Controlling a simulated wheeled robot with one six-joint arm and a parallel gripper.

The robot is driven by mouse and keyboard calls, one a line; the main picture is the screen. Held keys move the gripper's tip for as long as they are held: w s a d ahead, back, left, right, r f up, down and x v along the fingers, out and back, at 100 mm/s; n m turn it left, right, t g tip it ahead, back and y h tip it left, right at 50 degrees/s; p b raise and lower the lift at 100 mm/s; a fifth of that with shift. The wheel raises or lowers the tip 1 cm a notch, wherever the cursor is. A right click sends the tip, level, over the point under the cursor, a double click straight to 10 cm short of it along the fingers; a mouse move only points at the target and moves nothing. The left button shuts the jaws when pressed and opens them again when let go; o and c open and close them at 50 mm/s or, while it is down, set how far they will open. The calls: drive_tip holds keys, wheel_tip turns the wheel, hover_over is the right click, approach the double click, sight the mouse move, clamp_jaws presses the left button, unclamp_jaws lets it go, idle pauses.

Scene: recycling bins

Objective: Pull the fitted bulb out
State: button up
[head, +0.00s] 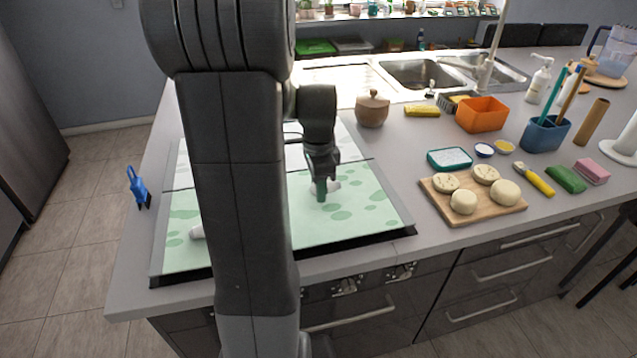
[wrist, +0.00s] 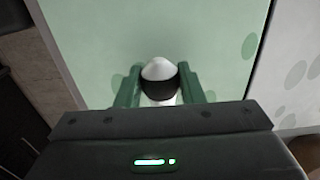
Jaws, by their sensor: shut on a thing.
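My gripper (head: 321,192) is low over the pale green spotted board on the counter, its green fingers pointing down. In the wrist view its two fingers (wrist: 160,92) stand on either side of the bulb (wrist: 160,69), a white rounded piece with a dark band around it, and are shut on it. In the head view a little of the white bulb (head: 333,185) shows beside the fingers. Whether its base sits in a socket is hidden. Another small white piece (head: 197,232) lies on the board's left part, partly behind my arm.
A wooden board (head: 490,212) with round pale pieces stands to the right. A lidded wooden pot (head: 372,109) is behind. A blue brush (head: 138,187) is at the left edge. An orange bin (head: 482,114) and a sink (head: 420,74) are further back. My arm hides the board's middle.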

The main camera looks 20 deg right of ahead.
drive_tip(key=shift+f, duration=0.15)
drive_tip(key=shift+f+b, duration=0.6)
drive_tip(key=shift+f, duration=0.15)
drive_tip(key=shift+f, duration=0.15)
drive_tip(key=o, duration=1.3)
drive_tip(key=shift+c, duration=0.2)
wheel_tip(320, 180, up, 14)
drive_tip(key=shift+f, duration=0.1)
